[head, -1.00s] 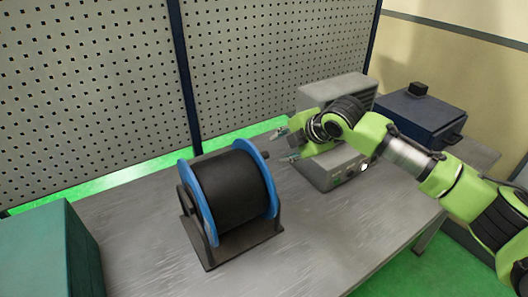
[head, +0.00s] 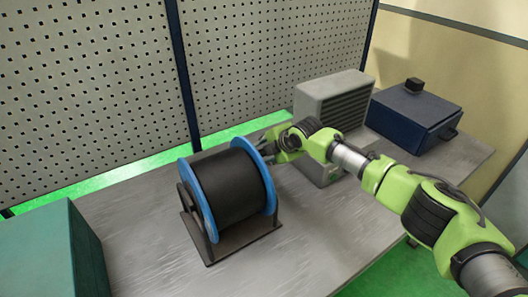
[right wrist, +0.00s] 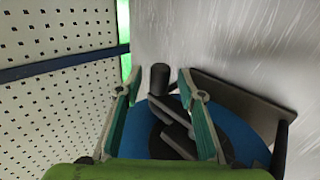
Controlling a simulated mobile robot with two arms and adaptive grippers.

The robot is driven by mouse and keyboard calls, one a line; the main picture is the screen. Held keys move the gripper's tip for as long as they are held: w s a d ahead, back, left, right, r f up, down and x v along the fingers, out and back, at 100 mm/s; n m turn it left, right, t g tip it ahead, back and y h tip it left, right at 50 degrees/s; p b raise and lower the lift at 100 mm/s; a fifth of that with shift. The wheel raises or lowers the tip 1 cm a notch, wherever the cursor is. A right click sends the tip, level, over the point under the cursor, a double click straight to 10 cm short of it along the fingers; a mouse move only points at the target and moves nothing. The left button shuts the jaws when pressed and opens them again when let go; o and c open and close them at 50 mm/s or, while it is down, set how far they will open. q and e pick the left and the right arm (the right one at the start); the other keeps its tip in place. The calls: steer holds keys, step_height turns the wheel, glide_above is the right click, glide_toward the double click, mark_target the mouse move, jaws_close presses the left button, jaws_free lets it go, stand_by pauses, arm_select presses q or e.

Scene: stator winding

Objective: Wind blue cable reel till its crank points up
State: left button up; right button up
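The blue cable reel (head: 269,187) has blue flanges and a dark drum, and sits upright in a dark stand (head: 215,252) on the grey table. My right gripper (head: 271,150) is at the reel's right side, by the top of the near blue flange. In the right wrist view my right gripper (right wrist: 154,84) is open, with one finger on each side of the dark crank knob (right wrist: 159,74). I see gaps between knob and fingers. The crank's dark arm (right wrist: 178,117) shows between the fingers. In the head view my gripper hides the crank. My left gripper is out of view.
A grey vented box (head: 345,100) stands behind my right arm, and a dark blue box (head: 412,115) is at the far right. A teal box (head: 45,245) is at the left. A perforated panel (head: 90,80) closes the back. The table in front of the reel is clear.

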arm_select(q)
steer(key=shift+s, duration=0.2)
arm_select(e)
jaws_close()
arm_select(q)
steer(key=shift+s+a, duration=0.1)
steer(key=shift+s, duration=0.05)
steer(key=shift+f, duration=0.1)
arm_select(e)
steer(key=shift+s+d+r+t+y+b, duration=0.1)
steer(key=shift+s+r+t+y+b, duration=0.15)
steer(key=shift+t+y+b, duration=0.3)
steer(key=shift+s+d+r+t+y+b, duration=0.1)
steer(key=shift+r+t+y+b, duration=0.1)
steer(key=shift+t+y+b, duration=0.4)
arm_select(q)
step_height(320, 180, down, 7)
steer(key=b, duration=0.5)
arm_select(e)
steer(key=shift+s+d+r+t+y, duration=0.25)
steer(key=shift+r+t+y, duration=0.25)
steer(key=shift+t, duration=0.35)
steer(key=shift+s+d+r+t+y, duration=0.1)
steer(key=shift+s+r+t+y, duration=0.1)
steer(key=shift+r+t+y, duration=0.45)
steer(key=shift+f, duration=0.1)
